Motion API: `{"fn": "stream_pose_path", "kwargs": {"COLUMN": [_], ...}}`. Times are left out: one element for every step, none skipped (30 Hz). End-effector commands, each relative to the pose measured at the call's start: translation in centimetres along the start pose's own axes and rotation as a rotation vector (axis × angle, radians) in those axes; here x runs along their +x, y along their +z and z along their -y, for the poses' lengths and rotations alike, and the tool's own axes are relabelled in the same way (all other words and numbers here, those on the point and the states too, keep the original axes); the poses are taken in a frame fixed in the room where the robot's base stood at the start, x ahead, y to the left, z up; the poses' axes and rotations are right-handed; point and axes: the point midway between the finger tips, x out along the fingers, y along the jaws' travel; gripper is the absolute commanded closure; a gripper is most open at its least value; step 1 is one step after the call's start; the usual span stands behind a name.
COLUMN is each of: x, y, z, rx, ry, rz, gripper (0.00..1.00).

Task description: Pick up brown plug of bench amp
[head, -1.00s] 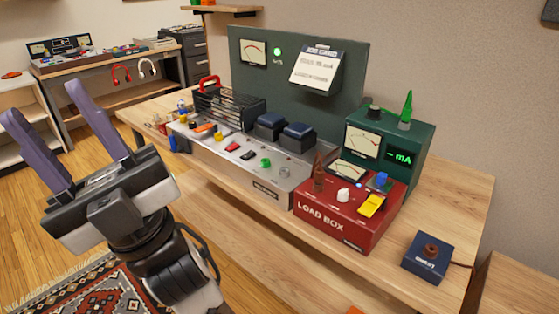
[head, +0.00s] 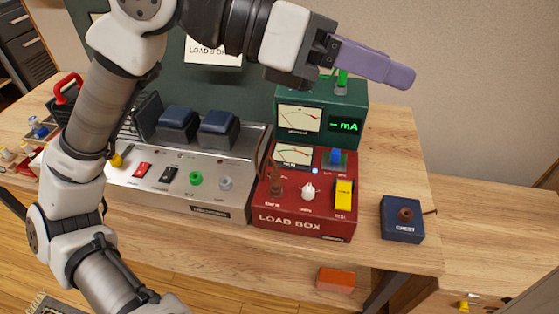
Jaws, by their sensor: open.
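A tall brown plug (head: 275,178) stands upright at the left of the red load box (head: 290,222). The silver bench amp (head: 225,204) with two dark blue blocks on top stands just left of the load box. Its front carries red, black, green and grey sockets or plugs. My gripper (head: 402,74) is open and empty, high at the upper right, in front of the wall and apart from everything on the bench. Its purple fingers are seen from the side and overlap. The plug's lower end is hidden in the box.
A green mA meter (head: 345,118) stands behind the load box, with a green plug on top. A dark blue box (head: 402,229) with a brown round piece lies at the right. An orange block (head: 336,280) shows below the bench's front edge. Bare wood lies around the blue box.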

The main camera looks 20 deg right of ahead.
Motion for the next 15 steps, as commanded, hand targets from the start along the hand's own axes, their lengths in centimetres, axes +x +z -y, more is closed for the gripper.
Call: {"fn": "stream_pose_path", "kwargs": {"x": [1.6, 2.2, 2.6, 2.6, 2.4, 1.8, 1.3, 0.6, -0.3, -1.0, -1.7, -2.5, -3.0, -3.4, -3.8], "y": [-1.4, -2.6, -4.4, -5.7, -6.9, -8.5, -9.5, -10.5, -11.6, -12.2, -12.8, -13.4, -13.8, -14.1, -14.4], "z": [-2.6, -4.2, -6.2, -7.7, -8.9, -10.5, -11.5, -12.4, -13.3, -13.9, -14.4, -14.9, -15.1, -15.3, -15.6], "rx": [-0.036, -0.059, -0.091, -0.116, -0.139, -0.172, -0.194, -0.215, -0.243, -0.261, -0.278, -0.297, -0.309, -0.318, -0.329], "ry": [0.069, 0.111, 0.168, 0.210, 0.252, 0.306, 0.344, 0.380, 0.422, 0.450, 0.476, 0.504, 0.522, 0.535, 0.550], "rz": [-0.164, -0.258, -0.383, -0.473, -0.557, -0.664, -0.738, -0.807, -0.887, -0.941, -0.987, -1.039, -1.071, -1.096, -1.122], "gripper": [0.55, 0.55, 0.55, 0.55, 0.55, 0.55, 0.55, 0.55, 0.55, 0.55, 0.55, 0.55, 0.55, 0.55, 0.55]}}
